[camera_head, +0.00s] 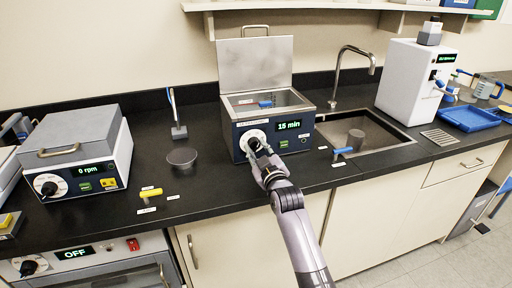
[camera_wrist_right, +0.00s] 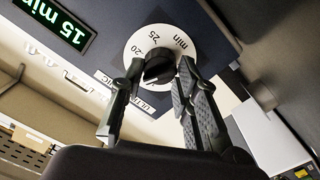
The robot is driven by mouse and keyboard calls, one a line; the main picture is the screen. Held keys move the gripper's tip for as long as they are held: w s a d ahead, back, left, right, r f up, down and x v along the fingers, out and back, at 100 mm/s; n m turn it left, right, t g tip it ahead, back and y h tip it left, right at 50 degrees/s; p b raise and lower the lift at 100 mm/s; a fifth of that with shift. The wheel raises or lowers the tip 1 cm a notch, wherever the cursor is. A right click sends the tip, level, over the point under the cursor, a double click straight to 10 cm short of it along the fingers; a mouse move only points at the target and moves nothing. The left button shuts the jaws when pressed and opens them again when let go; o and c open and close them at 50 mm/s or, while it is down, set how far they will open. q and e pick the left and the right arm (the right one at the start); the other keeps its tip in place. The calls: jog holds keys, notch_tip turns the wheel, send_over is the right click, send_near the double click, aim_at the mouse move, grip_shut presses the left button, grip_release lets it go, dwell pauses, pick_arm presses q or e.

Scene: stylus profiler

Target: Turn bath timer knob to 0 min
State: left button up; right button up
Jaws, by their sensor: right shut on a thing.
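The bath (camera_head: 268,132) is a dark blue box with its steel lid raised. Its display (camera_head: 289,126) reads 15 min, and the same display (camera_wrist_right: 56,25) shows in the wrist view. The timer knob (camera_wrist_right: 158,66) is black on a white dial (camera_wrist_right: 166,45) with 20, 25 and min marks visible. My right gripper (camera_head: 262,154) is at the knob on the bath's front. In the wrist view the right gripper's fingers (camera_wrist_right: 160,78) stand on either side of the knob and are shut on it. My left gripper is not in view.
A centrifuge-like box (camera_head: 75,150) reading 0 rpm stands at left.

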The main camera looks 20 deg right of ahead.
grip_shut()
jog(key=n, duration=0.7)
jog(key=shift+d, duration=0.1)
jog(key=n, duration=1.6)
jog(key=shift+r+n, duration=0.1)
jog(key=shift+n, duration=0.2)
jog(key=n, duration=0.5)
jog(key=shift+n, duration=0.5)
jog(key=o, duration=1)
grip_release()
